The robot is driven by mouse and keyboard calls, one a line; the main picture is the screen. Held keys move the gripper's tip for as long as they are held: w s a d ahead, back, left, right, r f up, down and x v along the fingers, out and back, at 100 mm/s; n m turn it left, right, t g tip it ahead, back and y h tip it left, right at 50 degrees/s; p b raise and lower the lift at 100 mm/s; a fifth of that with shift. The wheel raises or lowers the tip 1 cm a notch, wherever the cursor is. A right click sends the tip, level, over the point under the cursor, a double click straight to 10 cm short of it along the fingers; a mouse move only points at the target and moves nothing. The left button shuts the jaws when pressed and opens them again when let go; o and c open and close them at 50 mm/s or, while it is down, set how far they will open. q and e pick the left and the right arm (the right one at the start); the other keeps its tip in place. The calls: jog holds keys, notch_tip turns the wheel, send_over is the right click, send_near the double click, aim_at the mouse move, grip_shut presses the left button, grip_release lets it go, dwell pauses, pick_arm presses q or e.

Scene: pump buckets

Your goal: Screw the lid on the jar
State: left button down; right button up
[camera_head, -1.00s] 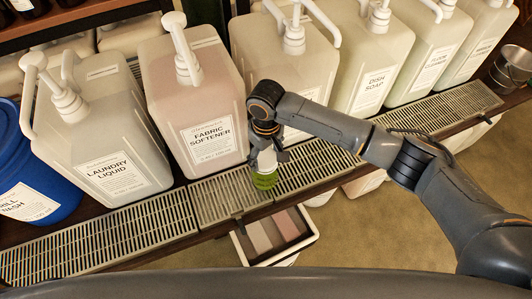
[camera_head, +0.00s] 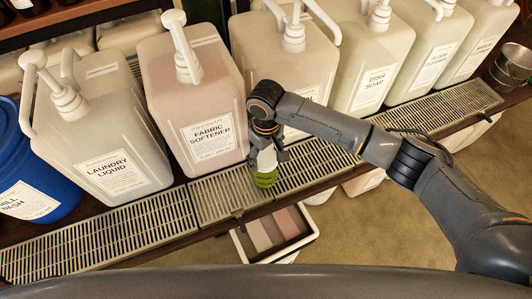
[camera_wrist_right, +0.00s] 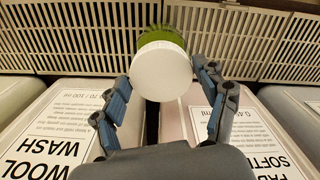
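A small jar with green contents (camera_head: 265,180) stands on the slatted ledge, near the front of the fabric softener bucket. Its round white lid (camera_wrist_right: 161,80) faces the right wrist camera, with the green showing beyond its far edge. My right gripper (camera_head: 267,157) points down over the jar. In the right wrist view its two fingers (camera_wrist_right: 162,70) lie on either side of the lid, with the tips very close to its rim. I cannot tell whether they press on it. The fingers partly hide the jar in the head view. My left gripper is not in view.
Large pump buckets stand behind the ledge, including laundry liquid (camera_head: 108,140), fabric softener (camera_head: 195,100) and dish soap (camera_head: 370,60). The slatted ledge (camera_head: 110,240) is narrow and its front edge drops away. A compartment tray (camera_head: 240,248) sits lower, in front.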

jog(key=shift+o, duration=1.3)
notch_tip(320, 180, up, 12)
